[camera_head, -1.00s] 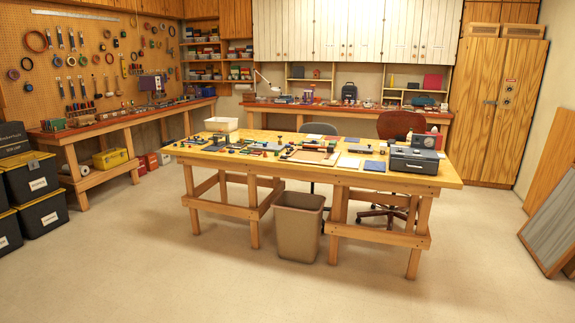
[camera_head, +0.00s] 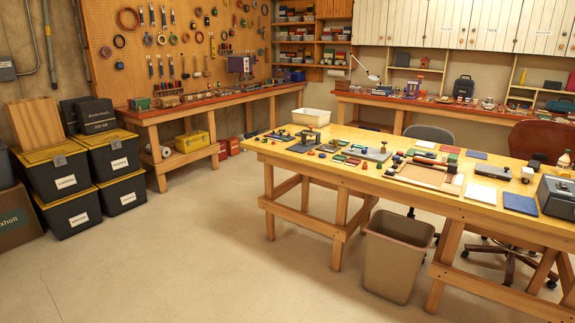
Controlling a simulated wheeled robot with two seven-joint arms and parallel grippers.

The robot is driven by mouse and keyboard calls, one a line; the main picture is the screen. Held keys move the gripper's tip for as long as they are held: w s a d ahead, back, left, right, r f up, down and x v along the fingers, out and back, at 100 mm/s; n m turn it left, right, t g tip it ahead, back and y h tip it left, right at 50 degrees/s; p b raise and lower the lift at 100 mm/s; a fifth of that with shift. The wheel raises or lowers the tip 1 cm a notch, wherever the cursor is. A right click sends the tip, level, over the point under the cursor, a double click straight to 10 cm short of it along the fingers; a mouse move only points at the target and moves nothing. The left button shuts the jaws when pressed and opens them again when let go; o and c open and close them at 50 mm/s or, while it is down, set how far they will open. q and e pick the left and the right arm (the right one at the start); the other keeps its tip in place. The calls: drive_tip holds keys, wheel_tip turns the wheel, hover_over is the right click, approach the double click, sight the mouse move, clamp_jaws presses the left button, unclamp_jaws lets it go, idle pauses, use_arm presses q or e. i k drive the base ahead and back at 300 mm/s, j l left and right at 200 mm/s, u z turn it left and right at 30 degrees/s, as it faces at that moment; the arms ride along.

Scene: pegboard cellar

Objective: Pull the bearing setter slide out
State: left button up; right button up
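The bearing setter and its slide cannot be told apart with certainty at this distance. On the wooden workbench (camera_head: 330,172), toward its left end, stands a small dark device with an upright part (camera_head: 303,139). Neither of my grippers shows in the view.
A tan waste bin (camera_head: 392,262) stands on the floor before the workbench. Black bins with yellow lids (camera_head: 54,172) are stacked at left. A red-topped bench (camera_head: 160,113) runs along the pegboard (camera_head: 180,45). Chairs stand behind the workbench. The floor at left front is clear.

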sight(308, 143)
drive_tip(key=i+u, duration=0.1)
drive_tip(key=i, duration=1.85)
drive_tip(key=i+z, duration=0.15)
drive_tip(key=i, duration=0.4)
drive_tip(key=i+j+z, duration=0.1)
drive_tip(key=i, duration=0.45)
drive_tip(key=i+j+z, duration=0.15)
drive_tip(key=i, duration=0.4)
drive_tip(key=i+j+z, duration=0.4)
drive_tip(key=i, duration=0.15)
drive_tip(key=i+j+z, duration=0.35)
drive_tip(key=i+j, duration=0.1)
drive_tip(key=i, duration=0.05)
